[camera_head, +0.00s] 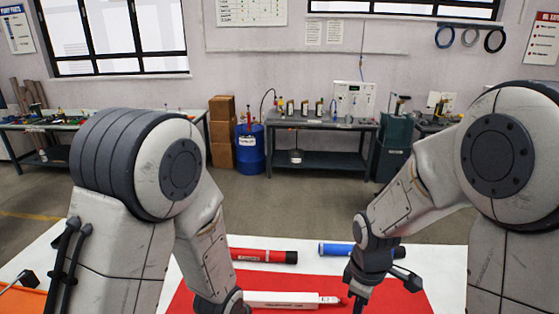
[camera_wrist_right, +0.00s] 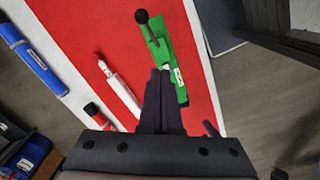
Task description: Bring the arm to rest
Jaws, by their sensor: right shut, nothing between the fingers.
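My right gripper (camera_head: 359,302) hangs over the red mat (camera_head: 405,302), and its fingers (camera_wrist_right: 160,72) are shut with nothing between them. In the wrist view, the fingertips overlap the near edge of a green holder with a black ball-ended lever (camera_wrist_right: 182,88); I cannot tell whether they touch it.
A white tube (camera_head: 285,299) lies on the mat. A red tube (camera_head: 262,256) and a blue tube (camera_head: 338,249) lie along the far side of the white table (camera_head: 440,262). A workbench (camera_head: 320,124) and blue drum (camera_head: 250,148) stand well behind.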

